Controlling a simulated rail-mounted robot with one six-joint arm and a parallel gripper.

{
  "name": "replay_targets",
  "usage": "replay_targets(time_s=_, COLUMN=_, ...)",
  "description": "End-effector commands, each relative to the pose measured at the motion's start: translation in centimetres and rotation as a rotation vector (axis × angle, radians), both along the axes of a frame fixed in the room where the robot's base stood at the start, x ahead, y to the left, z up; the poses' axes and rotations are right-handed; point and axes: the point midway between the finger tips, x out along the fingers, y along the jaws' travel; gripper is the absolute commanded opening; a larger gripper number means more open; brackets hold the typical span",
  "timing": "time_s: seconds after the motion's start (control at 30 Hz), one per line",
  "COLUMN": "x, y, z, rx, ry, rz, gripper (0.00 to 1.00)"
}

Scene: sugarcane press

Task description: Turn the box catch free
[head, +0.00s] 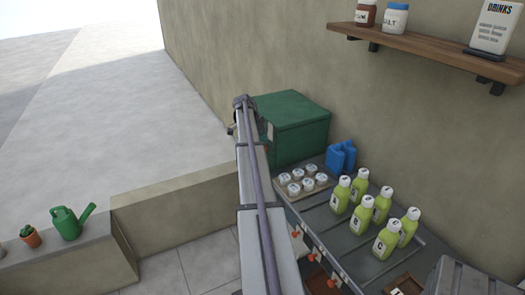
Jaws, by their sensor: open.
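The green box (300,112) stands at the back end of the counter against the wall, with its lid down. A small pale plate (270,131) shows on its left face, beside my arm; I cannot tell whether it belongs to the catch. The catch itself cannot be made out, as my arm runs across the view in front of that side. My gripper (232,129) is at the far end of the arm, just left of the box. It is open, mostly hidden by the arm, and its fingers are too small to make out. No contact with the box is visible.
Beside the box are a tray (278,194) of white-lidded jars and blue containers (341,157). Several green bottles (387,240) stand on the counter (325,222). A wall shelf (432,52) hangs at upper right. A watering can (70,222) sits on the low wall. Left of the box is open.

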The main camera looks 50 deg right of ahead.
Motion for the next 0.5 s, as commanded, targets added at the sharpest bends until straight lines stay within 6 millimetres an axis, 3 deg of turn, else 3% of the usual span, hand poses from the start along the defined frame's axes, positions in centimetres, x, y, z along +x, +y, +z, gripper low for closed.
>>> replay_targets(time_s=0.03, x=-0.2, y=-0.5, z=-2.6, rx=0.000, ry=0.000, rz=-0.001, gripper=0.79)
replay_targets(time_s=0.17, x=-0.6, y=-1.4, z=-4.7, rx=0.001, ry=-0.001, rz=-0.001, gripper=0.79)
replay_targets(time_s=0.5, x=-0.9, y=-1.8, z=-4.9, rx=0.001, ry=0.000, rz=0.001, gripper=0.79)
